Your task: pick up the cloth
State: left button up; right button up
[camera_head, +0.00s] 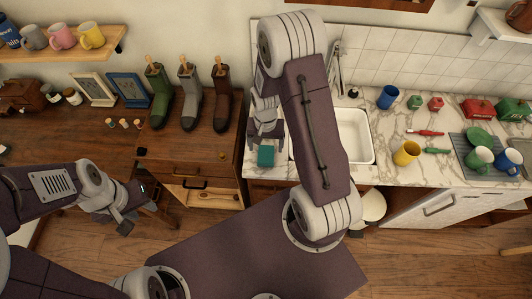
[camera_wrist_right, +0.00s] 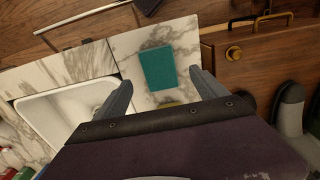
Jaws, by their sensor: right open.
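The cloth is a flat teal rectangle (camera_head: 265,157) on the marble counter, left of the sink and near the front edge. In the right wrist view the cloth (camera_wrist_right: 156,68) lies just beyond the fingertips, roughly between the two fingers. My right gripper (camera_head: 266,134) is above the counter just behind the cloth; in its wrist view the gripper (camera_wrist_right: 161,88) is open and empty, apart from the cloth. My left gripper (camera_head: 126,206) hangs at the left, in front of the wooden cabinet, far from the cloth; its opening is unclear.
The white sink (camera_head: 353,137) is right of the cloth, partly behind my right arm. A yellow thing (camera_wrist_right: 170,104) shows partly hidden below the cloth in the wrist view. Boots (camera_head: 191,95) stand on the wooden cabinet (camera_head: 215,155) to the left. A yellow cup (camera_head: 406,153) stands right of the sink.

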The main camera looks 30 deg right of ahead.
aim_at(266, 154)
jog(key=shift+w+f, duration=0.1)
jog(key=shift+f, duration=0.15)
jog(key=f, duration=0.2)
jog(key=f+p, duration=0.1)
jog(key=f, duration=0.2)
jog(key=shift+d, duration=0.2)
jog(key=shift+w, duration=0.1)
jog(key=c, duration=1.4)
jog(key=shift+r, duration=0.45)
notch_tip(266, 154, up, 3)
jog(key=shift+w+f+b, duration=0.1)
jog(key=shift+b, duration=0.25)
jog(key=s+d+r, duration=0.2)
jog(key=d, duration=0.1)
jog(key=s+d+r+b, duration=0.1)
jog(key=s+d+r, duration=0.1)
jog(key=d+r, duration=0.1)
jog(key=s+d+r, duration=0.2)
jog(key=s+d, duration=0.1)
jog(key=shift+d+r, duration=0.15)
jog(key=shift+d, duration=0.15)
jog(key=shift+w, duration=0.1)
